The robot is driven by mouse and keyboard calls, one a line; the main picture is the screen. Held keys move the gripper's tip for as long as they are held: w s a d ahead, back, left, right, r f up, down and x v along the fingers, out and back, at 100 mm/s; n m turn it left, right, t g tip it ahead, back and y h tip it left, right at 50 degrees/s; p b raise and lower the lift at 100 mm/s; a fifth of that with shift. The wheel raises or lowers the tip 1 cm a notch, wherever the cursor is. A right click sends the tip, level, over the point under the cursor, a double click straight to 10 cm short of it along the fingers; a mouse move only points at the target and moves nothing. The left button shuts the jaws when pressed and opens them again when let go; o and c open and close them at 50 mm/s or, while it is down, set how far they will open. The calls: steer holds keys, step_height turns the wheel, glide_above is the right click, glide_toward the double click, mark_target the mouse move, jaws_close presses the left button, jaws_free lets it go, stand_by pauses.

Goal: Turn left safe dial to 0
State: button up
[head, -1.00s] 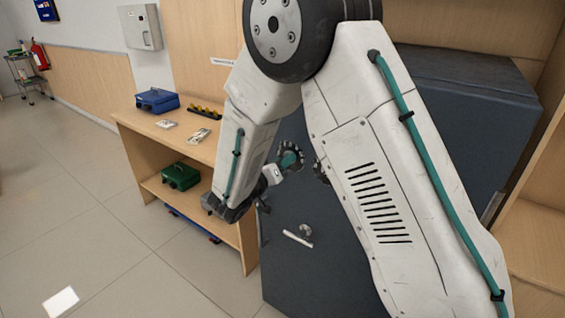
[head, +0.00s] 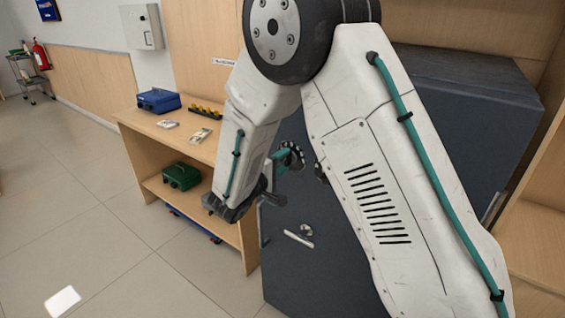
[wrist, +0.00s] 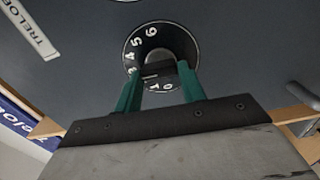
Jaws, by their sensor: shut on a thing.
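The left safe dial (head: 291,154) is a round black dial on the dark safe door (head: 320,270), partly hidden by my arm in the head view. In the wrist view the dial (wrist: 181,43) shows white numbers, with 6, 5 and 4 along its upper left and 0 at its lower edge. My gripper (wrist: 158,72) has its green fingers on both sides of the dial's dark central grip bar and is shut on it. The pointer mark and exact reading cannot be made out. A second dial (head: 320,172) shows only at its edge beside my arm.
A safe handle (head: 299,238) sits below the dials.

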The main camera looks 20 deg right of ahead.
steer(key=n, duration=1.8)
steer(key=shift+f, duration=0.25)
steer(key=shift+n, duration=0.4)
steer(key=o, duration=1)
steer(key=v, duration=0.7)
steer(key=shift+s+a, duration=0.2)
steer(key=shift+a, duration=0.1)
